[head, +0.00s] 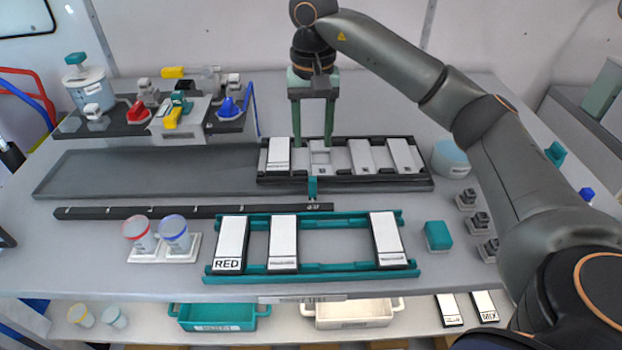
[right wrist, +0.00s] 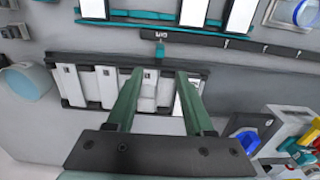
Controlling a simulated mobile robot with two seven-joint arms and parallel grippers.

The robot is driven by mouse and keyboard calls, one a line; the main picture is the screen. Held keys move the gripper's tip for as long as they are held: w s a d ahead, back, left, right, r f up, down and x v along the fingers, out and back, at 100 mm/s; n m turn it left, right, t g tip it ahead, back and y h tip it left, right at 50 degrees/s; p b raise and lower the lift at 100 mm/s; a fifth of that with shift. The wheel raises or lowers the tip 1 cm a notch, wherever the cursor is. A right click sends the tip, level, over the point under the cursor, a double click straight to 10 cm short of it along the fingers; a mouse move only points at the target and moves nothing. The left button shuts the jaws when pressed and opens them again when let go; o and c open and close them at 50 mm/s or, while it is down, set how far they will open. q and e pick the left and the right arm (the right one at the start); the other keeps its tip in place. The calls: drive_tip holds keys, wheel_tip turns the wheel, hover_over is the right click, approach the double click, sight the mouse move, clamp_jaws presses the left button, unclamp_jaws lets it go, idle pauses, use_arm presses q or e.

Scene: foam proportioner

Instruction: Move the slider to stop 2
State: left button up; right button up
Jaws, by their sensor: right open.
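The slider is a small upright teal tab (head: 312,188) at the right end of a long black rail (head: 180,212). Pale marks are spaced along the rail; I cannot read which one is stop 2. The slider also shows in the right wrist view (right wrist: 160,50), with the rail (right wrist: 270,48) running right from it. My right gripper (head: 313,145) points down with two green fingers apart and empty. It is over the black card rack, behind the slider and not touching it. The fingers also show in the right wrist view (right wrist: 158,74). My left gripper is not in view.
The black rack (head: 420,184) with white cards stands just behind the slider. A teal rack (head: 330,268) with several white cards lies in front of the rail.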

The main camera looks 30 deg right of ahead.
sight(313, 178)
wheel_tip(313, 178, down, 12)
drive_tip(key=shift+f, duration=0.2)
drive_tip(key=shift+c, duration=0.2)
clamp_jaws()
idle(0.4)
idle(1.0)
